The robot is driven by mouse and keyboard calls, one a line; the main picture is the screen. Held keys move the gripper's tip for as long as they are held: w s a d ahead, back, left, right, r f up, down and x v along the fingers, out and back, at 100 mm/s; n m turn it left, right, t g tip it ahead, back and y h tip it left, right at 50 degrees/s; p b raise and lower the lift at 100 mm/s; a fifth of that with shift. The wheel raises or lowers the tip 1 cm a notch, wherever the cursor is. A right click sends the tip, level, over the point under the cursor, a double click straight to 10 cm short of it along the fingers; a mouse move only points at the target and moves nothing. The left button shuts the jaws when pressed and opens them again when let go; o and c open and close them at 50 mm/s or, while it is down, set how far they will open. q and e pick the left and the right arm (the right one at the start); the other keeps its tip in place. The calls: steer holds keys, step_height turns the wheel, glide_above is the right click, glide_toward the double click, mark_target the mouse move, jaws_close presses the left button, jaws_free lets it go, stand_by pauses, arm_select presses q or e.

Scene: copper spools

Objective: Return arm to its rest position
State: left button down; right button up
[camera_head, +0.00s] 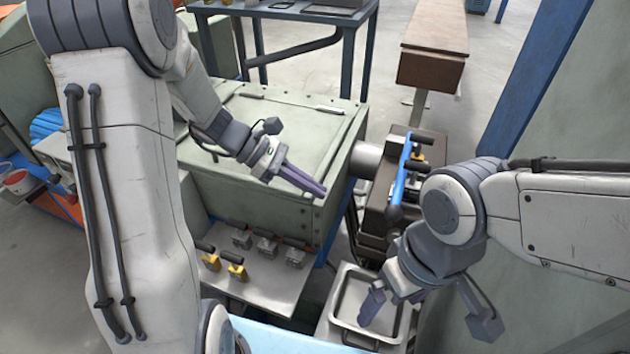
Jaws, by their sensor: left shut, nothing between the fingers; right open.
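My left arm comes in from the left, and its gripper (302,181) is shut and empty. It appears over the top of the grey-green machine cabinet, near its front right corner. My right arm comes in from the right and reaches down. Its gripper (372,303) points down over a metal tray at the bottom, and its fingers are partly hidden by the wrist. I see nothing held in it. No copper spool is clearly visible.
The grey-green cabinet (262,130) fills the middle. A metal tray (337,300) lies below my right gripper. A blue bar (401,170) stands on the dark machine. A blue table stands behind; floor shows around it.

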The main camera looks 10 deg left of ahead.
arm_select(q)
steer(key=s+d+m+y, duration=0.3)
steer(key=s+m+y, duration=0.2)
steer(key=s+m, duration=0.5)
steer(key=s+d+r+m+y, duration=0.1)
steer(key=s+d+m+y, duration=0.3)
steer(key=s+m, duration=0.6)
steer(key=m+y, duration=0.1)
steer(key=m, duration=0.5)
steer(key=shift+d+g, duration=0.2)
steer(key=shift+g, duration=0.1)
